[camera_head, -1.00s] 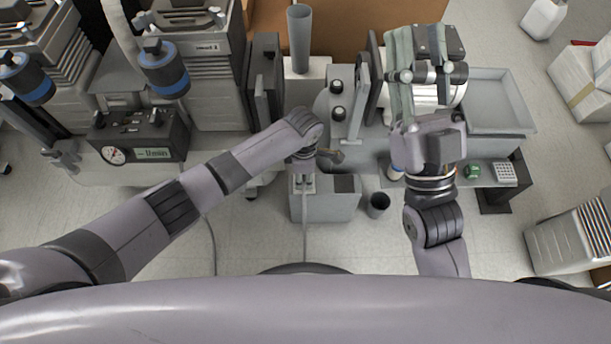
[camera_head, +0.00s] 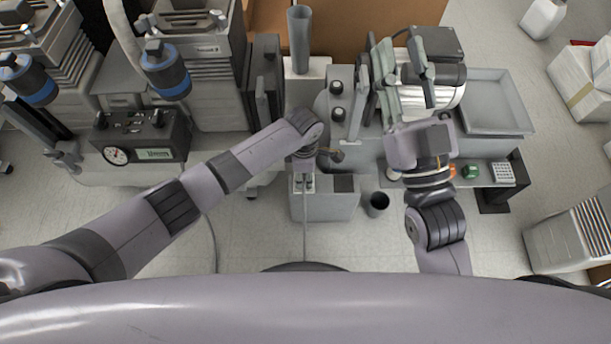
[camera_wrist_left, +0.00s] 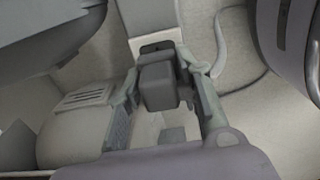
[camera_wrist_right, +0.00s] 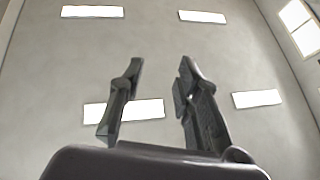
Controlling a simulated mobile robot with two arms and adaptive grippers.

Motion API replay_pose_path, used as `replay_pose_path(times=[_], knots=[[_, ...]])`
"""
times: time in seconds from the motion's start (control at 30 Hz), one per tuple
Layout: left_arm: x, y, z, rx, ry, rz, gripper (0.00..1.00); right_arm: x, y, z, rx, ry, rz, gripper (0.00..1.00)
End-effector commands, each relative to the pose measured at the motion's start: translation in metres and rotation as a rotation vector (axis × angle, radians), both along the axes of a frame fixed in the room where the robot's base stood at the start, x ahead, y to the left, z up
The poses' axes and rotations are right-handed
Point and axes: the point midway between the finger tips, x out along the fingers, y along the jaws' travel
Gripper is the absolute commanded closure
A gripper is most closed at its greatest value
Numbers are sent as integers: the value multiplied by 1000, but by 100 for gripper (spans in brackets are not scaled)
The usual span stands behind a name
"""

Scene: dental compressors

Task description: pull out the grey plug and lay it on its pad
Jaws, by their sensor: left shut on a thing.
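The grey plug (camera_wrist_left: 158,88) is a dark grey block between the fingers of my left gripper (camera_wrist_left: 160,72) in the left wrist view. The gripper is shut on it. A dark slot shows on a light surface just beyond the plug; I cannot tell whether the plug is seated in it. In the head view my left gripper (camera_head: 304,178) is over the back left of a grey box (camera_head: 325,207). A dark square (camera_head: 344,183), probably the pad, lies on this box, right of the gripper. My right gripper (camera_head: 405,75) is open and empty, fingers raised; its wrist view (camera_wrist_right: 155,85) shows them against the ceiling.
A black cup (camera_head: 377,204) stands on the floor right of the box. A grey panel with black knobs (camera_head: 338,100) is behind it. A gauge unit (camera_head: 140,140) is at left. An empty grey tray (camera_head: 497,100) and a green object (camera_head: 471,171) are at right.

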Motion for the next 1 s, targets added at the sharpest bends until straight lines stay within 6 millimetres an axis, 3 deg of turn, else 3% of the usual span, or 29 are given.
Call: replay_pose_path(times=[1.0], knots=[[0,0,8,-1,0,0,100,18,-2,-35,-64,219,-16,69]])
